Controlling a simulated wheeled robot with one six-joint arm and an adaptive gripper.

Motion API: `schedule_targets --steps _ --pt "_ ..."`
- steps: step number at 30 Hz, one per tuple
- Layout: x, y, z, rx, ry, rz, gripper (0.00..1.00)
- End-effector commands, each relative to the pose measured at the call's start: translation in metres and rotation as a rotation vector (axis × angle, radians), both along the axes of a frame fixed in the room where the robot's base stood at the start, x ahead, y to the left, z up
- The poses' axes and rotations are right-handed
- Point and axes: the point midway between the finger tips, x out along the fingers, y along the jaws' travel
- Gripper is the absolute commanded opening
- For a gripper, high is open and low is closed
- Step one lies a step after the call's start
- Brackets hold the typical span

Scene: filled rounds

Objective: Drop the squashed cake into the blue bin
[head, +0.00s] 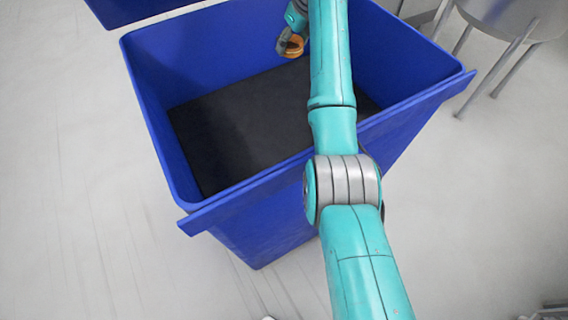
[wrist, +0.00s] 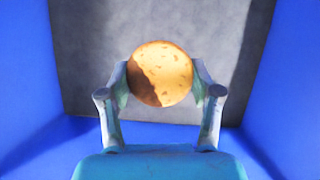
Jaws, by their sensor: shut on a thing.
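The squashed cake (wrist: 161,73) is round and tan with a dark brown patch on its left side. In the wrist view it sits between the two fingers of my gripper (wrist: 160,85), which is shut on it. In the head view the cake (head: 291,46) shows small and orange-brown at the end of my gripper (head: 288,44). The blue bin (head: 229,203) is open at the top, with a dark floor. My gripper and the cake show over the bin's opening, towards its far wall. My arm hides part of the bin's right side.
The bin's dark floor (head: 235,125) looks bare where it shows. Another blue edge (head: 125,10) shows at the top left, beyond the bin. A grey piece of furniture with thin legs (head: 515,15) stands at the top right. The pale floor (head: 70,190) to the left is clear.

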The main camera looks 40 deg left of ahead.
Motion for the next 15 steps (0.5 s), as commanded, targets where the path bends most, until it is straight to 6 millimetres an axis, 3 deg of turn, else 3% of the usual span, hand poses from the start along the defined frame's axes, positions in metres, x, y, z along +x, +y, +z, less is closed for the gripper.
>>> schedule_targets --steps 4,5,8,15 --pt "0.0000 0.0001 0.0004 0.000 0.000 0.000 0.48" --pt "0.0000 0.0001 0.0004 0.000 0.000 0.000 0.68" --pt "0.0000 0.0001 0.0004 0.000 0.000 0.000 0.93" --pt "0.0000 0.0000 0.0002 0.000 0.000 0.000 0.93"
